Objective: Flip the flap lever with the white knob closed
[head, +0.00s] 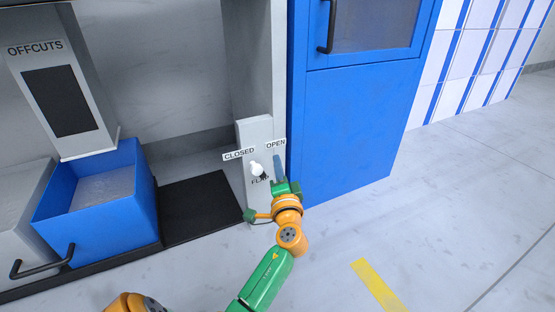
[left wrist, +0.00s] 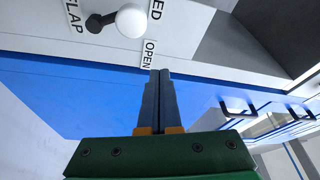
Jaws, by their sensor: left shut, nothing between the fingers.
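The flap lever has a white knob (head: 256,168) on a short black arm (head: 264,176), mounted on a grey panel (head: 254,131). The CLOSED label (head: 239,154) is on the panel's left and the OPEN label (head: 275,144) on its right. In the left wrist view the knob (left wrist: 131,20) stands out from the black pivot towards the gap between the labels. Its exact angle is hard to tell. My left gripper (head: 278,161) is shut and empty, on the OPEN side, right of the knob. In the left wrist view its fingertips (left wrist: 160,72) are apart from the knob.
A blue cabinet (head: 350,130) with a dark handle stands close to the right of the panel. A blue bin (head: 110,235) sits to the left under the OFFCUTS chute (head: 60,100). A black mat (head: 205,205) lies between. The floor at the right is open.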

